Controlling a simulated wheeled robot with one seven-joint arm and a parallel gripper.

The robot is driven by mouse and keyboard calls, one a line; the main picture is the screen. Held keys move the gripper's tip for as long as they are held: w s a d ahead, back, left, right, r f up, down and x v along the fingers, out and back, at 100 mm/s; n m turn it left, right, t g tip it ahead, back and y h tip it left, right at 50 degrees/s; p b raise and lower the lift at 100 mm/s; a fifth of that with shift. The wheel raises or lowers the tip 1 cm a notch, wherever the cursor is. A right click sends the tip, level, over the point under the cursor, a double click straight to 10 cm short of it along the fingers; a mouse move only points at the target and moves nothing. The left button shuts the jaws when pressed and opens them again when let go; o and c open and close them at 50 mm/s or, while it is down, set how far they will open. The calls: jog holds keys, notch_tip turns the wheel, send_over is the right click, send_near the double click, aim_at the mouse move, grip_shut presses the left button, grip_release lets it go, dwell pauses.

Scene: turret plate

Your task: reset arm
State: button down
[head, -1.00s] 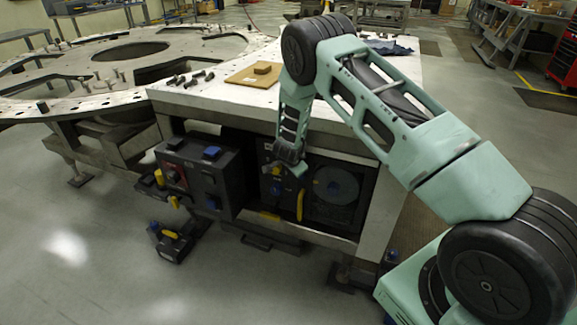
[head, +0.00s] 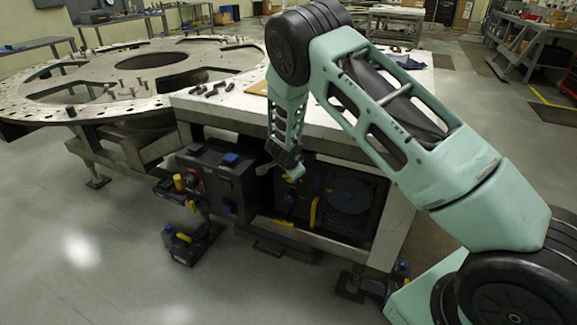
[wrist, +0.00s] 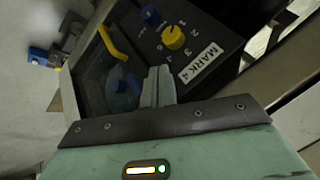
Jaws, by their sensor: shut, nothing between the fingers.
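My arm reaches across the right half of the head view, bent at a high elbow. My gripper (head: 292,172) hangs down in front of the lower bay of the white table. In the wrist view my gripper (wrist: 158,85) shows its fingers together, with nothing between them. They point toward a dark box (wrist: 200,30) with a yellow knob (wrist: 173,37), a blue knob, a "MARK 4" label and a yellow handle (wrist: 119,45). I cannot tell whether the fingers touch the box.
A dark control box (head: 222,180) protrudes left of my gripper. A black block with a yellow handle (head: 183,245) lies on the floor. The white table top (head: 235,103) holds several bolts, beside the large turret plate (head: 130,107). Open floor lies at the front left.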

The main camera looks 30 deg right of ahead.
jog(key=s+a+r+n+g+y, duration=0.1)
jog(key=s+a+r+n+y, duration=0.3)
jog(key=a, duration=0.4)
jog(key=s+a+r+n+y, duration=0.1)
jog(key=s+a+r+n, duration=0.2)
jog(key=s+a+r, duration=0.5)
jog(key=s+a+r+n+g+y, duration=0.1)
jog(key=s+a+r+n+y, duration=0.25)
jog(key=a, duration=0.55)
jog(key=s+a+r+n+g, duration=0.2)
jog(key=s+r+n, duration=0.15)
jog(key=s, duration=0.45)
jog(key=s+a+r+n+g, duration=0.1)
jog(key=s+a+r+n, duration=0.2)
jog(key=s, duration=0.5)
jog(key=s+d+r+n+g+h, duration=0.1)
jog(key=s+d+n+h, duration=0.2)
jog(key=s+d+n, duration=0.4)
jog(key=s, duration=0.6)
jog(key=shift+r, duration=0.25)
jog(key=shift+h, duration=0.25)
